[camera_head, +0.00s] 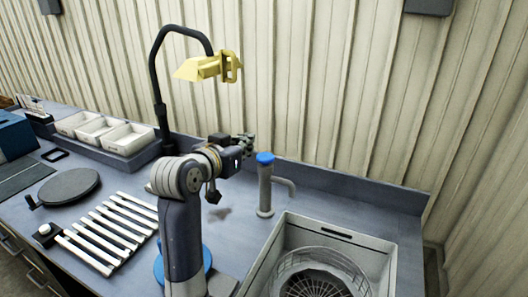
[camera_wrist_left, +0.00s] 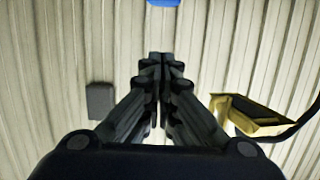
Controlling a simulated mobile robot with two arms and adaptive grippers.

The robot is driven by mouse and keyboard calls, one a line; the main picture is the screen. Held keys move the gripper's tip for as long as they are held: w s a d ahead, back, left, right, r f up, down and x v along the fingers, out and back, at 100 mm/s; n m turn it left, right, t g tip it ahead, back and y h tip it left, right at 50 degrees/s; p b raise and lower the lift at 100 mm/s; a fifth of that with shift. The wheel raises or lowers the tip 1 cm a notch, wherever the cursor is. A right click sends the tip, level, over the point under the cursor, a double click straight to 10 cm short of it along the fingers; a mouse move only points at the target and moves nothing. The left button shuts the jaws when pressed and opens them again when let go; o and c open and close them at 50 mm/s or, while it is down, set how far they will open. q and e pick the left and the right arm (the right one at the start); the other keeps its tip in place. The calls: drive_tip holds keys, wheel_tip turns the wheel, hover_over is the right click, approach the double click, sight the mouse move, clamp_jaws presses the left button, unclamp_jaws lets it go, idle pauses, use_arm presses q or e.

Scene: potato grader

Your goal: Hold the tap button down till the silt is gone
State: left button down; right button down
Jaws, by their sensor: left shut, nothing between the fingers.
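The grey tap (camera_head: 265,192) stands upright on the bench, with a short spout pointing right. Its blue button (camera_head: 265,158) is on top. My left gripper (camera_head: 249,140) is shut and empty, just above and to the left of the button in the head view; I see a gap between them. In the left wrist view the closed fingertips (camera_wrist_left: 162,58) point at the wall, and a blue piece, likely the button (camera_wrist_left: 163,2), shows at the top edge. A round wire basket (camera_head: 320,270) sits in the pale sink (camera_head: 385,262). I cannot make out silt. My right gripper is out of view.
A yellow lamp (camera_head: 208,67) on a black curved stand is above and behind my left gripper. White slats (camera_head: 110,230), a dark round plate (camera_head: 68,187) and white trays (camera_head: 100,130) lie left. The ribbed wall is close behind. Bench right of the tap is clear.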

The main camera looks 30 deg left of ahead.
use_arm(q)
drive_tip(key=p, duration=0.3)
hover_over(262, 159)
wheel_tip(262, 159, down, 2)
drive_tip(key=shift+d+f, duration=0.1)
wheel_tip(262, 159, down, 3)
drive_tip(key=shift+r, duration=0.15)
drive_tip(key=shift+s+f, duration=0.1)
drive_tip(key=shift+f, duration=0.55)
drive_tip(key=shift+f, duration=0.15)
